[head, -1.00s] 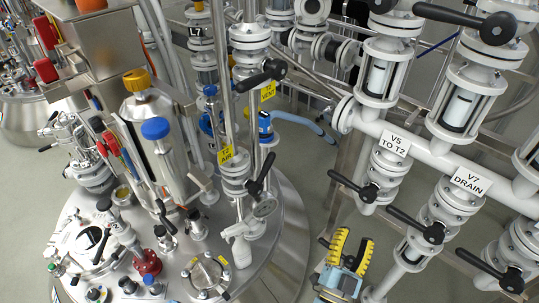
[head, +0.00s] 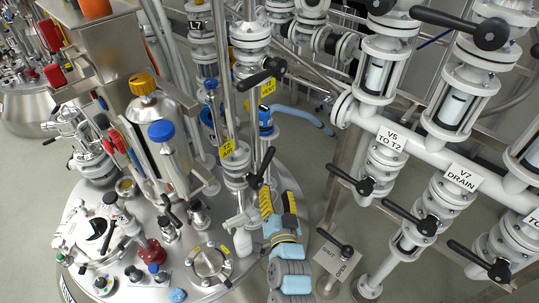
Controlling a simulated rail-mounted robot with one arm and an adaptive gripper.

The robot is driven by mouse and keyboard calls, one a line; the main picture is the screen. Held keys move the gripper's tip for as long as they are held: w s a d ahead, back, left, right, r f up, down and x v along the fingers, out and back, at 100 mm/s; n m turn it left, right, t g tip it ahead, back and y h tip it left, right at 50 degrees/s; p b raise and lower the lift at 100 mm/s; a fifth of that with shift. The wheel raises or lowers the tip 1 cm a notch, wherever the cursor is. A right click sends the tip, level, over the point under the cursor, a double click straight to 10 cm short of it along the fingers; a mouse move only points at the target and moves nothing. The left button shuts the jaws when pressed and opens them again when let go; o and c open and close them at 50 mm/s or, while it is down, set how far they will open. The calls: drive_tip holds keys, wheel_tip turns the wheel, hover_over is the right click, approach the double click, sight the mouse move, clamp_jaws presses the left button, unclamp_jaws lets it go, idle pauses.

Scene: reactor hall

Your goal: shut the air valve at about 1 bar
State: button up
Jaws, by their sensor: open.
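The air valve's black lever handle (head: 261,168) sits on a white flanged valve on the vertical pipe above the steel vessel lid. It slants, upper end to the right. The yellow T2 AIR label (head: 227,150) is just above left of it. My gripper (head: 278,203), with yellow and black fingers and a light blue body, is open just below and right of the handle, fingers pointing up towards it. I see nothing held. Whether the fingers touch the handle I cannot tell. The pressure gauge beside the valve is hidden behind my gripper, so no reading shows.
The T2 VENT valve (head: 262,75) with its black handle is above. A white elbow pipe (head: 238,222) stands left of my gripper. A WAIT/OPEN plate (head: 337,262) is at lower right.

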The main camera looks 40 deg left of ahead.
sight(270, 159)
drive_tip(key=b+x, duration=0.2)
drive_tip(key=x, duration=1)
drive_tip(key=shift+w+a+f+b, duration=0.1)
drive_tip(key=shift+w+a+b, duration=0.15)
drive_tip(key=shift+w+b, duration=0.1)
drive_tip(key=shift+x, duration=1.1)
clamp_jaws()
